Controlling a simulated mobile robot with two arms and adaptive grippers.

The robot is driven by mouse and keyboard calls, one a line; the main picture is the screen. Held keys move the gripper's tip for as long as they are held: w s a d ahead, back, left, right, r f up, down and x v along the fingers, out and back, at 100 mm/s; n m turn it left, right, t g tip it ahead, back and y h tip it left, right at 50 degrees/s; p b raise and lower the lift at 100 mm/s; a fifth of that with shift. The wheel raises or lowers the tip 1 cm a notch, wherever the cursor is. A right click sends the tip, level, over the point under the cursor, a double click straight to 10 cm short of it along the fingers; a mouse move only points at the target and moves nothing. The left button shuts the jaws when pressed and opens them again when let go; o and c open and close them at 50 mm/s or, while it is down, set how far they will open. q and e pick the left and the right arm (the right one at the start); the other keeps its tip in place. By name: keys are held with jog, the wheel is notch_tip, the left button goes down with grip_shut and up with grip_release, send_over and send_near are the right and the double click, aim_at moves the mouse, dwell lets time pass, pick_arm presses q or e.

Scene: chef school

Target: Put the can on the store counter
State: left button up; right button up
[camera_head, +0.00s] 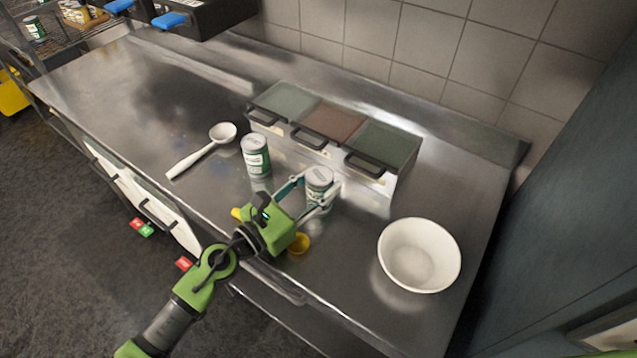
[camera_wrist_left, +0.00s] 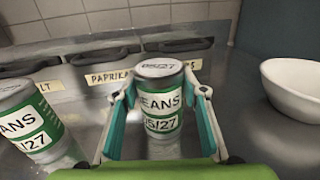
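A green and white can (camera_head: 319,180) stands upright on the steel counter (camera_head: 140,100). In the left wrist view this can (camera_wrist_left: 160,105) reads "BEANS" and "05/27". My left gripper (camera_head: 318,190) has one finger on each side of the can. In the left wrist view the fingertips (camera_wrist_left: 162,88) come right up to its sides, and I cannot tell whether they press on it. A second, similar beans can (camera_head: 256,156) stands to the left, outside the gripper; the left wrist view shows it too (camera_wrist_left: 30,120). My right gripper is not in view.
Lidded containers (camera_head: 330,122) with black handles stand behind the cans; one label reads "PAPRIKA". A white bowl (camera_head: 419,256) is to the right and a white ladle (camera_head: 203,150) to the left. A wire shelf (camera_head: 70,35) with goods is at the far left. The counter's left part is clear.

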pick_arm(q)
jog(key=o, duration=0.4)
jog(key=shift+r+p, duration=0.25)
jog(key=shift+p, duration=0.05)
jog(key=b+v, duration=0.1)
jog(key=v, duration=0.2)
jog(key=b+v, duration=0.2)
jog(key=v, duration=0.2)
jog(key=b+v, duration=0.1)
jog(key=v, duration=0.3)
jog(key=shift+f+b, duration=0.3)
jog(key=shift+b, duration=0.05)
jog(key=shift+s+a+r, duration=0.25)
jog(key=shift+s+a, duration=0.1)
jog(key=shift+a, duration=0.05)
